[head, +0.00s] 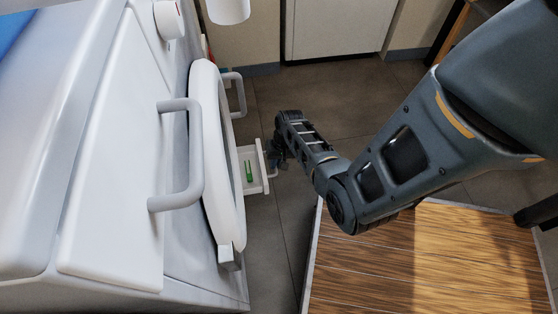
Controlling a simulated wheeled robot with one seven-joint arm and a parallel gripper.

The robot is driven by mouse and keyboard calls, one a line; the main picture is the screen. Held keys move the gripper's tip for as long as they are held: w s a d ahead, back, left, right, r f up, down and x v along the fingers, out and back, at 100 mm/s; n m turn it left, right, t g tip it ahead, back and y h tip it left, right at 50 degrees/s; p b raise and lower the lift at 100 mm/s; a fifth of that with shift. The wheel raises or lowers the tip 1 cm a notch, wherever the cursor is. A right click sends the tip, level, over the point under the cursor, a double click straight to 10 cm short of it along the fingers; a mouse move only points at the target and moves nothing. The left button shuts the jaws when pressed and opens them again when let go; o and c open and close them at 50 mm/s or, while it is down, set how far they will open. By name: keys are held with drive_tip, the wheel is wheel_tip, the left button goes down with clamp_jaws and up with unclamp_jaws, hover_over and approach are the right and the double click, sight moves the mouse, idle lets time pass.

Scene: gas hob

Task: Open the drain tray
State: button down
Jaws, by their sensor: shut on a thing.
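The drain tray (256,184) is a small white drawer low on the white appliance. It stands part-way out to the right, with its inside showing from above. A small green object (249,171) lies in it. My gripper (273,158) is at the tray's front, at its handle (272,174), and is shut on it. The fingers are small and dark here, and the arm partly hides them, so the exact grip is unclear.
The white appliance (110,150) fills the left side, with a large grey handle (187,155) and a smaller handle (238,95) jutting out. A wooden surface (420,265) lies at the lower right. Grey floor (275,235) is open around the tray. A cabinet (335,28) stands at the back.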

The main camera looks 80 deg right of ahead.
drive_tip(key=c, duration=1.2)
unclamp_jaws()
drive_tip(key=shift+o, duration=0.2)
wheel_tip(320, 180, up, 8)
drive_tip(key=s+p, duration=0.1)
drive_tip(key=p, duration=0.3)
drive_tip(key=shift+s+d+f, duration=0.2)
drive_tip(key=shift+s+d, duration=0.05)
